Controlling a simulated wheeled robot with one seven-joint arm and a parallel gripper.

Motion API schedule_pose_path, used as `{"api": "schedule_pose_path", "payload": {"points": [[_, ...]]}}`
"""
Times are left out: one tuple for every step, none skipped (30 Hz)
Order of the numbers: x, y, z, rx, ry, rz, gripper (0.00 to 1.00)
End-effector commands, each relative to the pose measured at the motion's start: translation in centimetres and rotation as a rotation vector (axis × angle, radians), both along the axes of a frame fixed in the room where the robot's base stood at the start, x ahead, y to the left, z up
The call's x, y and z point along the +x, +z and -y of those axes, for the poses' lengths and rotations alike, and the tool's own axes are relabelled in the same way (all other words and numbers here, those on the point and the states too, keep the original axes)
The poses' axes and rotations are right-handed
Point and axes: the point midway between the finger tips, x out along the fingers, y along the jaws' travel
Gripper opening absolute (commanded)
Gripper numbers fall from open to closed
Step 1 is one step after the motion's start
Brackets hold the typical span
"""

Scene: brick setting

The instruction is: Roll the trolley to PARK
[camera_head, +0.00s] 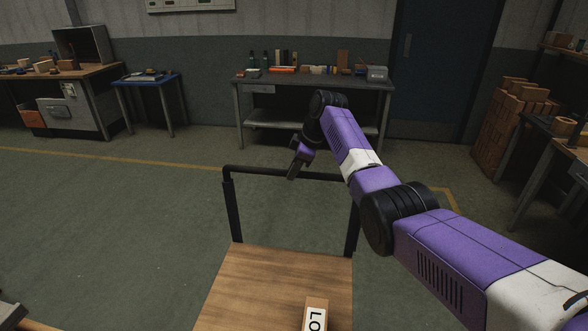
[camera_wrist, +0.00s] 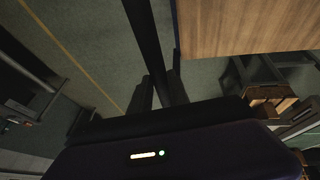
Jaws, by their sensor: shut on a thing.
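The trolley has a wooden deck (camera_head: 262,285) and a black upright handle frame (camera_head: 234,208) at its far end. A small wooden block with a white label starting "LO" (camera_head: 316,314) stands on the deck. In the wrist view the bar (camera_wrist: 143,35) runs down between the two dark fingers (camera_wrist: 158,95), and the deck (camera_wrist: 245,28) shows at upper right. The trolley's wheels are hidden. No PARK marking is readable in either view.
A yellow floor line (camera_head: 120,158) crosses the floor, with a yellow corner (camera_head: 447,196) right of the handle. A grey workbench (camera_head: 310,86) stands beyond the trolley. A blue-topped table (camera_head: 148,79) is at left, stacked bricks (camera_head: 512,115) at right. The floor left of the trolley is clear.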

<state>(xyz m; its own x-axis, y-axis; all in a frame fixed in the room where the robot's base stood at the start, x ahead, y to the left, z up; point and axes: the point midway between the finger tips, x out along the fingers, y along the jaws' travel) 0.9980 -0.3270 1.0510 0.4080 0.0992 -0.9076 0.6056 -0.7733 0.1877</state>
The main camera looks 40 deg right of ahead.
Motion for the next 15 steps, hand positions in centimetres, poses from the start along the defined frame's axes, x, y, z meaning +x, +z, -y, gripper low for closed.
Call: {"api": "schedule_pose_path", "payload": {"points": [[0.14,0.23,0.30,-0.008,-0.003,0.008,0.00],[0.15,0.24,0.31,-0.008,-0.003,0.008,0.00],[0.17,0.26,0.34,-0.009,-0.004,0.010,0.00],[0.18,0.27,0.36,-0.009,-0.004,0.010,0.00],[0.19,0.28,0.38,-0.010,-0.005,0.010,0.00],[0.21,0.29,0.41,-0.011,-0.005,0.012,0.00],[0.21,0.30,0.43,-0.012,-0.004,0.012,0.00],[0.21,0.31,0.45,-0.013,-0.005,0.012,0.00],[0.22,0.32,0.46,-0.013,-0.005,0.012,0.00],[0.22,0.32,0.48,-0.013,-0.005,0.012,0.00],[0.21,0.33,0.49,-0.013,-0.005,0.013,0.00],[0.23,0.34,0.50,-0.013,-0.005,0.013,0.29],[0.22,0.35,0.50,-0.013,-0.006,0.013,0.35],[0.21,0.34,0.48,-0.012,-0.006,0.012,0.41],[0.20,0.31,0.45,-0.011,-0.005,0.012,0.43]]}}
